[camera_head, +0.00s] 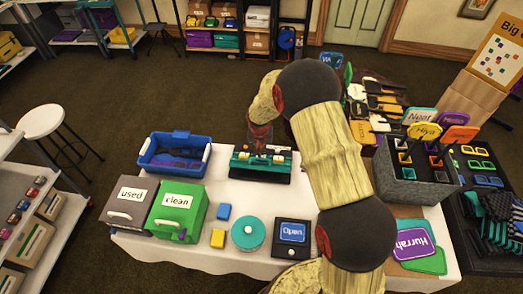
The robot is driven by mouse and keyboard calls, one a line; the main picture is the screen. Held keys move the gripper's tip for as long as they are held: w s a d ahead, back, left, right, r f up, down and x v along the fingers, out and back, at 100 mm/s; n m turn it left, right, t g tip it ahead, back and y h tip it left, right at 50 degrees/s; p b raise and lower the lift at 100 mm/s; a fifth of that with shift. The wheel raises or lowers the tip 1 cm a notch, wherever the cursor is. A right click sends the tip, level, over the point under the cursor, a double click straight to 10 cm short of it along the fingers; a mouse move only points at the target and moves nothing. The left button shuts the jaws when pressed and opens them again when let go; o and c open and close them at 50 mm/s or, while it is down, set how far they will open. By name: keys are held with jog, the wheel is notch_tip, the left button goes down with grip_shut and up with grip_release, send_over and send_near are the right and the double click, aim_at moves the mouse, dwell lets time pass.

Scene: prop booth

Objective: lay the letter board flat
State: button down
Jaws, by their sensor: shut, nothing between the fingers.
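No board here is plainly marked as the letter board. A dark square panel (293,252) lies on the white table, bearing a blue "Open" sign and a white round piece. An orange-framed board (479,61) with a "Big" heading and small coloured squares stands tilted at the far right. My gripper (261,143) is shut and empty, just behind and above a teal and black case (262,174) with small coloured pieces on top. Whether it touches the case I cannot tell. My arm hides part of the table's right middle.
The white table (150,250) also holds a blue bin (150,160), a grey "used" box (122,215), a green "clean" box (160,222), a round teal tin (248,243) and small blue and yellow blocks.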

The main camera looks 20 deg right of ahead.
aim_at(260, 167)
jog(key=shift+s+a+f, duration=0.1)
jog(key=shift+s+f, duration=0.05)
jog(key=shift+s, duration=0.1)
jog(key=shift+s+a+f+b, duration=0.2)
jog(key=shift+s+f+b, duration=0.05)
jog(key=shift+s+b, duration=0.2)
jog(key=shift+s+a+f+b, duration=0.15)
jog(key=shift+s+f+b, duration=0.1)
jog(key=shift+s+b, duration=0.15)
jog(key=shift+s+a+f+b, duration=0.25)
jog(key=shift+s+f+b, duration=0.25)
jog(key=shift+s+b, duration=0.1)
jog(key=shift+s+a+f+b, duration=0.25)
jog(key=shift+s+f+b, duration=0.2)
jog(key=shift+s+b, duration=0.1)
jog(key=r, duration=0.1)
jog(key=w+r+p, duration=0.1)
jog(key=w+d+r+p, duration=0.1)
jog(key=r, duration=0.1)
jog(key=s+a+r, duration=0.2)
jog(key=s+r, duration=0.4)
jog(key=shift+a+r+p, duration=0.3)
jog(key=shift+a+p, duration=0.1)
jog(key=shift+p, duration=0.05)
jog(key=shift+s, duration=0.15)
